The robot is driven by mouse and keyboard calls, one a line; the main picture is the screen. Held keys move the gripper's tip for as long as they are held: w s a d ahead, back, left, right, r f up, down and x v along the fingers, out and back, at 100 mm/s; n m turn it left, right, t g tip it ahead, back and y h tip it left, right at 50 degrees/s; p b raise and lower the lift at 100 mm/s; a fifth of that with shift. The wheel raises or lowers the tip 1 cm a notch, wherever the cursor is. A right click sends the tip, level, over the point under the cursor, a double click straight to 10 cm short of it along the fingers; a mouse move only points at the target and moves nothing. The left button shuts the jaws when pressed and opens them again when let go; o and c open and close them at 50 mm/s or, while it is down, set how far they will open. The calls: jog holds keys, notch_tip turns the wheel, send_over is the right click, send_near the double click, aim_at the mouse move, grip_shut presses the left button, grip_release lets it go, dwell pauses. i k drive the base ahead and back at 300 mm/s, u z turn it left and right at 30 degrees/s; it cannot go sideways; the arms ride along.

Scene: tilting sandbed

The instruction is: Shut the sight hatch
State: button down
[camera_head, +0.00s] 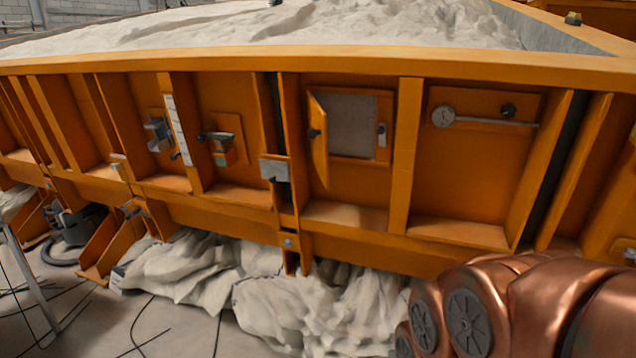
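The sight hatch is a small orange door (318,142) in the side wall of the orange sandbed, right of the picture's middle. It is hinged on its left side and stands open, swung outward. A dark knob (313,133) shows on the door. The rectangular opening beside it shows a grey pane (353,125), with a small pale latch (382,134) on the right of the frame. My copper-coloured arm fills the lower right corner, below and right of the hatch and apart from it. My gripper is not in view.
Upright orange ribs (404,155) and a ledge (345,215) enclose the hatch's bay. A gauge with a long rod (485,119) is in the bay to the right. Pale cloth (300,310) lies below, with cables on the floor.

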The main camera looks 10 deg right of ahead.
aim_at(317, 133)
jog(key=u, duration=0.6)
jog(key=i, duration=0.65)
jog(key=u, duration=0.6)
jog(key=i, duration=0.45)
jog(key=u, duration=0.1)
